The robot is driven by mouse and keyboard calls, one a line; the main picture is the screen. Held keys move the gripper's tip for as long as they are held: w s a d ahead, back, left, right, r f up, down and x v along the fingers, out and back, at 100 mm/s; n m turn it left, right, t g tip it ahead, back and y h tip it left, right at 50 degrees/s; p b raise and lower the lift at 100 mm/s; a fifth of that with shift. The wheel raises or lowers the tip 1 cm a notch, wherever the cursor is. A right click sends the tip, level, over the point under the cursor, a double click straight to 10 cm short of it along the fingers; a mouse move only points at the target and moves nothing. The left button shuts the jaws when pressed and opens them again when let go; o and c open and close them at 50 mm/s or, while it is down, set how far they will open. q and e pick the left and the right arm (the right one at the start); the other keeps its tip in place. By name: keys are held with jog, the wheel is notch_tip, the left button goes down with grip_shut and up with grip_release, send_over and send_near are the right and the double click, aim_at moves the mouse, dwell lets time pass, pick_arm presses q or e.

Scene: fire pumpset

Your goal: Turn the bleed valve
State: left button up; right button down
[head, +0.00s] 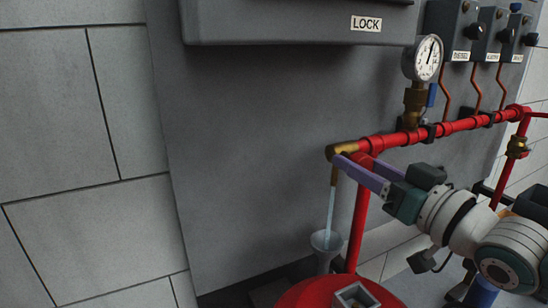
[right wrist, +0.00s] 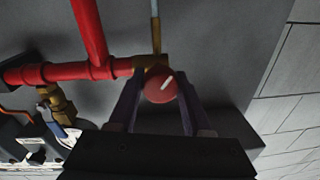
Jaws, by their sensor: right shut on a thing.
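The bleed valve is a brass fitting (head: 343,148) at the left end of the red pipe in the head view. In the right wrist view its round red knob (right wrist: 158,86) with a slanted white mark sits between the fingers. My right gripper (head: 352,162) has its purple fingers around the valve end and is shut on the knob, which the fingers hide in the head view. The right wrist view also shows my gripper (right wrist: 158,92). A thin brass spout points down from the valve, and a pale blue stream (head: 330,210) runs below it into a grey cup (head: 326,240). My left gripper is not in view.
A red pipe (head: 455,127) runs right along the grey panel (head: 260,120). A pressure gauge (head: 424,58) stands above it. A grey box marked LOCK (head: 270,22) hangs above. A red tank top (head: 310,292) lies below. Labelled switch boxes (head: 452,35) are at upper right.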

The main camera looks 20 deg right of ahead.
jog(key=shift+r, duration=0.1)
jog(key=shift+c, duration=1.8)
grip_release()
jog(key=shift+s, duration=0.1)
jog(key=s+d, duration=0.1)
jog(key=s, duration=0.8)
jog(key=shift+s+d+f, duration=0.2)
jog(key=shift+s+f, duration=0.1)
jog(key=shift+s, duration=0.05)
